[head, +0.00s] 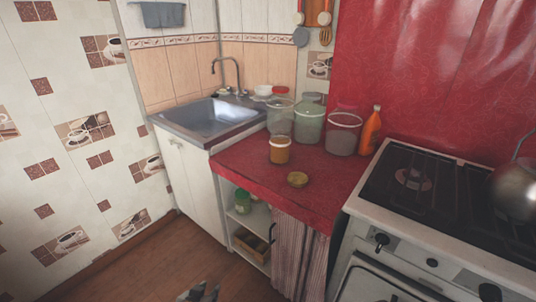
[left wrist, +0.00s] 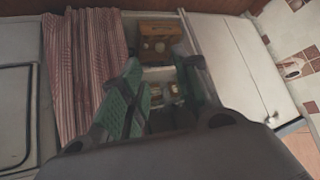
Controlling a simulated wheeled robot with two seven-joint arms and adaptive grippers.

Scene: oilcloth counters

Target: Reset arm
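My left gripper (head: 198,292) shows only as a small tip at the bottom edge of the head view, low over the wooden floor and in front of the counter. In the left wrist view my left gripper (left wrist: 160,78) has its green-padded fingers apart, with nothing between them. Beyond the fingers is the open shelf under the counter, with a wooden crate (left wrist: 159,45) and small jars (left wrist: 172,91). My right gripper is in neither view.
The red counter (head: 240,158) holds a jar (head: 280,150), a lid (head: 298,179), several containers and an orange bottle (head: 371,132). A sink (head: 208,115) is left, a stove (head: 400,200) with a kettle (head: 517,190) right. Floor (head: 150,265) is clear at lower left.

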